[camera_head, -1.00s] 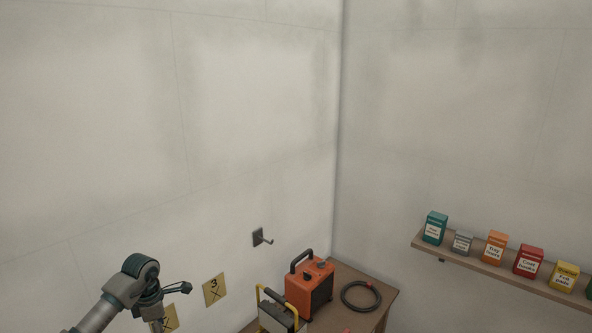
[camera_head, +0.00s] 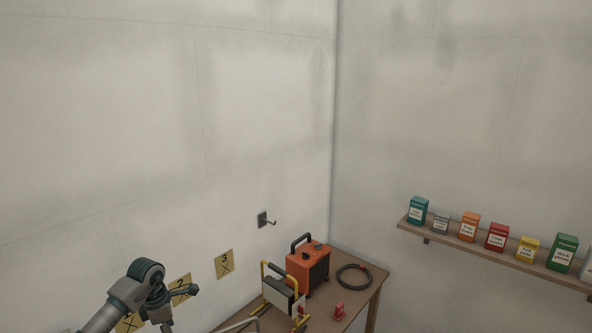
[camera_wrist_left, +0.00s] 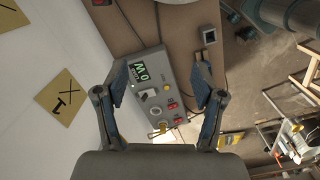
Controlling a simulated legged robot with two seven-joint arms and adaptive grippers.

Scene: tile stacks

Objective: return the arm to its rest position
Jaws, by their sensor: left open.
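My left arm (camera_head: 136,290) comes in from the lower left in the head view, bent at a grey and dark green joint. Its lower end is cut off by the frame's bottom edge. In the left wrist view my left gripper (camera_wrist_left: 161,72) is open, with its two blue-grey fingers spread and nothing between them. Beyond the fingers is a grey control box (camera_wrist_left: 153,84) with a green display, knobs and red switches; I see no contact with it. My right gripper is in neither view.
A wooden table (camera_head: 350,300) in the corner holds an orange heater (camera_head: 308,268), a yellow-framed work lamp (camera_head: 281,291), a coiled cable (camera_head: 354,276) and a small red item (camera_head: 339,311). A wall hook (camera_head: 266,219) and numbered yellow cards (camera_head: 224,264) are near. A shelf (camera_head: 490,257) holds boxes.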

